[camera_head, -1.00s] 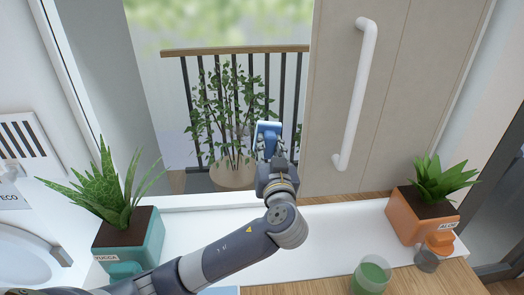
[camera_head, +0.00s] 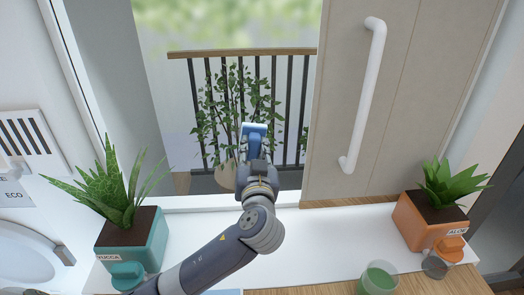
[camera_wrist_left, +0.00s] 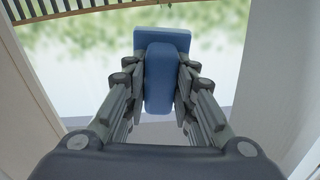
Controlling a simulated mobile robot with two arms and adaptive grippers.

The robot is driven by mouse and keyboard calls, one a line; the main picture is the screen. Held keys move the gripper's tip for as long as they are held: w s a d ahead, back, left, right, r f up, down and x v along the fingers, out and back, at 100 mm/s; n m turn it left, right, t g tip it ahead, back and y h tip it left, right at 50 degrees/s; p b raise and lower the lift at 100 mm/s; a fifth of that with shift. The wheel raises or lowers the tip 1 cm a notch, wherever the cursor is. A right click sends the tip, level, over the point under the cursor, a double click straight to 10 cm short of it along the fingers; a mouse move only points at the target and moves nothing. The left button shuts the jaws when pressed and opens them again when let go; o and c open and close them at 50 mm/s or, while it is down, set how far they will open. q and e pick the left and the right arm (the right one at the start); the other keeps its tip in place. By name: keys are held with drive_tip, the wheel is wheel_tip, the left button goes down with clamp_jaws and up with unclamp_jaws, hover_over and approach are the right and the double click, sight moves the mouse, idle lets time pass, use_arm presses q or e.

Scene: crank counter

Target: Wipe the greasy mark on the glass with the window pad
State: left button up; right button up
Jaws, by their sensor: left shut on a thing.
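My left gripper (camera_head: 254,165) is shut on the blue window pad (camera_head: 254,131), in front of the glass (camera_head: 180,95). In the left wrist view the gripper's fingers (camera_wrist_left: 160,95) close on both sides of the pad's blue handle, and the pad's flat blue plate (camera_wrist_left: 160,38) shows beyond it. I cannot tell whether the pad touches the glass. I cannot make out the greasy mark; the pad or gripper may hide it. My right gripper is not in view.
A yucca in a teal pot (camera_head: 146,243) stands on the left of the white sill (camera_head: 310,240), and an aloe in an orange pot (camera_head: 420,222) on the right. A beige panel with a white handle (camera_head: 364,95) borders the glass. A green glass (camera_head: 378,277) stands in front.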

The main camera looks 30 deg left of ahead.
use_arm(q)
drive_tip(key=shift+s+a+b, duration=0.1)
drive_tip(key=shift+s+a, duration=0.35)
drive_tip(key=shift+a, duration=0.3)
drive_tip(key=shift+s+a+b, duration=0.1)
drive_tip(key=shift+s+a, duration=0.4)
drive_tip(key=shift+a, duration=0.3)
drive_tip(key=shift+s+a+b, duration=0.1)
drive_tip(key=shift+s+a, duration=0.35)
drive_tip(key=shift+a, duration=0.3)
drive_tip(key=shift+d, duration=0.1)
drive_tip(key=shift+b+v, duration=0.3)
drive_tip(key=shift+v, duration=2.7)
drive_tip(key=v, duration=0.3)
